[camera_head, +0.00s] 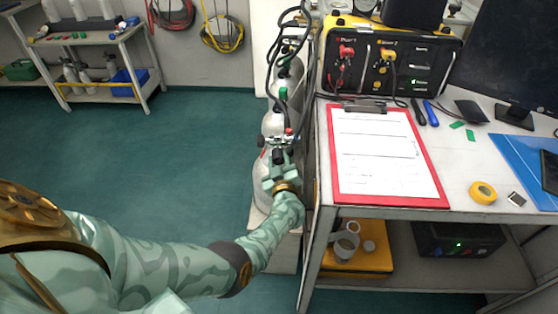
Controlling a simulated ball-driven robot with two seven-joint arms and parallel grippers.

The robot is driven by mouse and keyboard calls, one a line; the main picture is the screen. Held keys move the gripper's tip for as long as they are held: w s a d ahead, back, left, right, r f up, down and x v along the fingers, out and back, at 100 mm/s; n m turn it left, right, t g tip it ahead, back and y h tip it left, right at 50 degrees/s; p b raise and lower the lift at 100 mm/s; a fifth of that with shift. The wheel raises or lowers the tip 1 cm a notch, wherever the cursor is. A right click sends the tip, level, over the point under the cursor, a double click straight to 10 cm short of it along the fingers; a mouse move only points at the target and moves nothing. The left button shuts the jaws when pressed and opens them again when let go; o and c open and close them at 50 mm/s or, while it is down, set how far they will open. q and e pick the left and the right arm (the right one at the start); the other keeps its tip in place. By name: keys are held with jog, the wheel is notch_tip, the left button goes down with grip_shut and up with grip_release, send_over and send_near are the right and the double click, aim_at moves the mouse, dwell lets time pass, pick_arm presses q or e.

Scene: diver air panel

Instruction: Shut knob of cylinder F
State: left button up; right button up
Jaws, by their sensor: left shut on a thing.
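Several grey gas cylinders (263,182) stand in a row along the left side of the desk, with valves and dark hoses on top. My left gripper (281,160) is at the valve of the nearest cylinder and is shut on a dark knob (278,156) there. The gripper and wrist hide much of this knob and valve. A green knob (283,93) shows on a cylinder farther back. I cannot read any letter on the cylinders. My right gripper is not in view.
The desk (465,165) right of the cylinders carries a red clipboard (433,185), a yellow-and-black panel (385,65), yellow tape (482,192) and a monitor (515,60). A shelf cart (100,70) stands far left. The green floor (150,160) between is clear.

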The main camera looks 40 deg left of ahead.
pick_arm(q)
jog(key=m, duration=0.3)
jog(key=shift+d+f+m, duration=0.1)
jog(key=shift+f+m, duration=0.05)
jog(key=shift+m, duration=0.25)
jog(key=m, duration=0.3)
jog(key=shift+m, duration=0.4)
jog(key=m, duration=0.3)
jog(key=shift+f+m, duration=0.1)
jog(key=shift+m, duration=0.3)
jog(key=shift+m+t, duration=0.3)
jog(key=shift+m, duration=1.4)
jog(key=shift+s+m, duration=0.1)
jog(key=shift+m, duration=0.2)
jog(key=o, duration=1)
